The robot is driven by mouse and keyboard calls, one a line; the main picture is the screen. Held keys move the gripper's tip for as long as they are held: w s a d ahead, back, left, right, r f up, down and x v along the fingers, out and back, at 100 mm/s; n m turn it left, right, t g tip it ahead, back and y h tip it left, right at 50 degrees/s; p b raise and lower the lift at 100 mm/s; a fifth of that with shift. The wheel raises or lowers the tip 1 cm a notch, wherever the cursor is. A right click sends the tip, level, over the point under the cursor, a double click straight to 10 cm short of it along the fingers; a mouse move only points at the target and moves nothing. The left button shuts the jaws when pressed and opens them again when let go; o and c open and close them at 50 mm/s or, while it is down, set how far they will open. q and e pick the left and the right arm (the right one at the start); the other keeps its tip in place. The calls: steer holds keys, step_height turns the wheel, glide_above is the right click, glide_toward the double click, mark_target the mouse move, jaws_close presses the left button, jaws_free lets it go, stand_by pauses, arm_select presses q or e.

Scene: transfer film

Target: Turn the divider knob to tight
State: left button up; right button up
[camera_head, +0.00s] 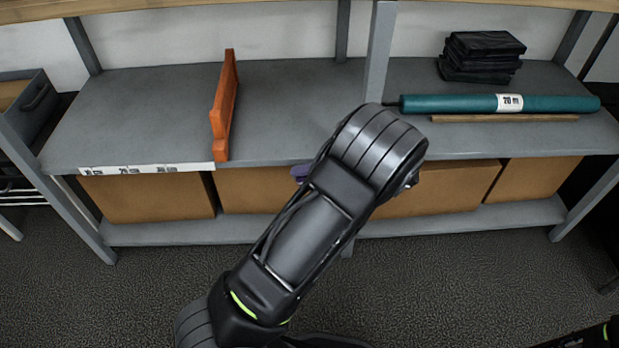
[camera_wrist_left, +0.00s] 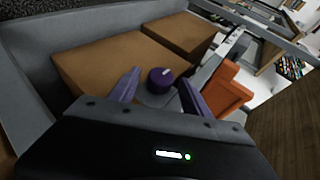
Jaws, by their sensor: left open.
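The divider knob (camera_wrist_left: 161,79) is a round purple knob with a small white mark on its face, seen in the left wrist view. My left gripper (camera_wrist_left: 157,88) is open, its two purple fingers on either side of the knob; I cannot tell if they touch it. The orange divider (camera_wrist_left: 229,91) is to the right of the fingers there. In the head view the divider (camera_head: 225,108) stands upright on the grey shelf. My left arm hides the knob there; only a purple bit shows beside the arm. My right gripper is not in view.
A teal roll labelled 20 m (camera_head: 450,104), a wooden strip (camera_head: 505,118) and a stack of black packs (camera_head: 480,56) lie on the right part of the shelf (camera_head: 150,115). Cardboard boxes (camera_head: 148,197) fill the lower shelf. White labels (camera_head: 125,170) line the front edge.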

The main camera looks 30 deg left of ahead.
arm_select(q)
steer(key=shift+d+r, duration=0.1)
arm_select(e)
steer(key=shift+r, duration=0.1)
arm_select(q)
steer(key=p+v, duration=0.2)
steer(key=v, duration=0.5)
steer(key=shift+d, duration=0.25)
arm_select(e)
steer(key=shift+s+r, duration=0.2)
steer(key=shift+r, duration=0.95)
